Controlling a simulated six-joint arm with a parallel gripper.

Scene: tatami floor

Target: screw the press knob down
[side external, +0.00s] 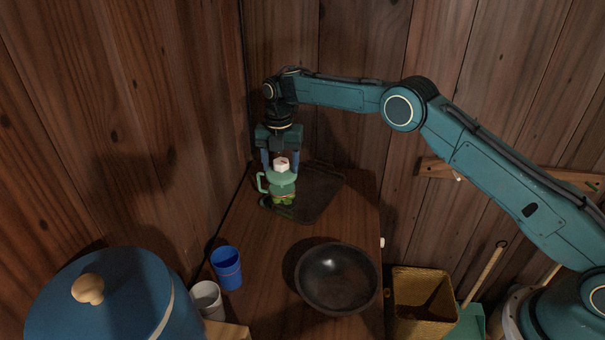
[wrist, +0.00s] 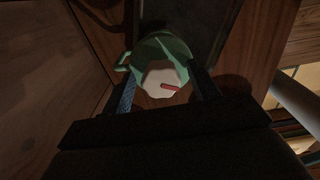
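The press (side external: 283,186) is a green body with a side handle, standing on a dark tray on the table. Its white faceted knob (side external: 281,164) sits on top. In the wrist view the knob (wrist: 163,80) shows a red mark, with the green press (wrist: 172,46) behind it. My gripper (side external: 281,162) points down over the press, with one finger on each side of the knob. In the wrist view my gripper (wrist: 164,78) has gaps between its fingers and the knob, so it looks open. The press's lower part is hidden in the wrist view.
The dark tray (side external: 321,192) lies near the wall corner. A dark bowl (side external: 338,278), a blue cup (side external: 227,268) and a grey cup (side external: 207,300) stand nearer the camera. A blue lidded pot (side external: 120,300) is front left, a woven basket (side external: 424,300) front right. Wooden walls are close behind.

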